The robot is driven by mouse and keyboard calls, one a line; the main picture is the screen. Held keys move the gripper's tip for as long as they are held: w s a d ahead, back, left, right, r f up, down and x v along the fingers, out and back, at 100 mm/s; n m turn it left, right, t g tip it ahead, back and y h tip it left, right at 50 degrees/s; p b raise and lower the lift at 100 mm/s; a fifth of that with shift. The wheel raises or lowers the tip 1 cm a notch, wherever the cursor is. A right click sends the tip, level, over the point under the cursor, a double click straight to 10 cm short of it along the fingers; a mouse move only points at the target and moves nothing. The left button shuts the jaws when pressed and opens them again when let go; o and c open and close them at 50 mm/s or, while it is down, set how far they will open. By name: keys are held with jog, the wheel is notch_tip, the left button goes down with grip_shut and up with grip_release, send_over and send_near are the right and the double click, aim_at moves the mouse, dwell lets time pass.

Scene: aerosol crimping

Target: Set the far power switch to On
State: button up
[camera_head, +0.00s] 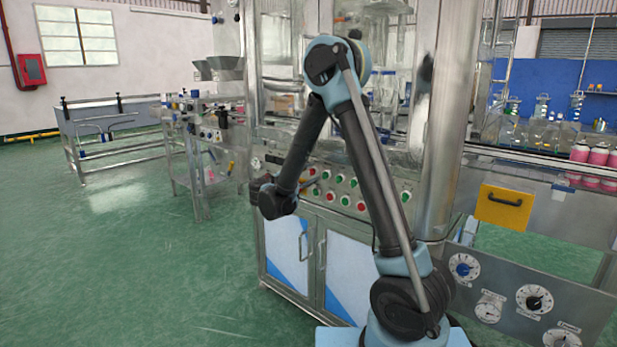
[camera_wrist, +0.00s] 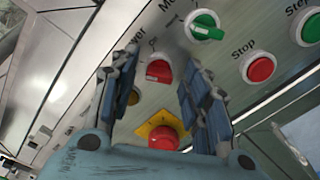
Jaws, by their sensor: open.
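A red power switch (camera_wrist: 158,71) sits on the metal control panel in the wrist view, under a partly hidden label ending in "wer". Small lettering stands just above it, too blurred to read surely. I cannot tell its setting. My gripper (camera_wrist: 161,60) is open, with one blue finger on each side of the switch. No contact with the switch can be made out. In the head view my arm bends over and down to the front panel (camera_head: 385,203) of the steel machine. My fingers cannot be clearly made out there.
In the wrist view a red mushroom button (camera_wrist: 163,138) on a yellow plate sits between my fingers, nearer the palm. A green rotary knob (camera_wrist: 205,25), a red Stop button (camera_wrist: 258,67) and a green Step button (camera_wrist: 309,29) lie to the right. Cabinet doors (camera_head: 340,262) are below the panel.

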jog(key=shift+c, duration=0.3)
grip_shut()
jog(key=shift+m, duration=0.4)
jog(key=m, duration=1.1)
jog(key=shift+s+f, duration=0.15)
jog(key=shift+d, duration=0.1)
jog(key=shift+c, duration=0.2)
grip_release()
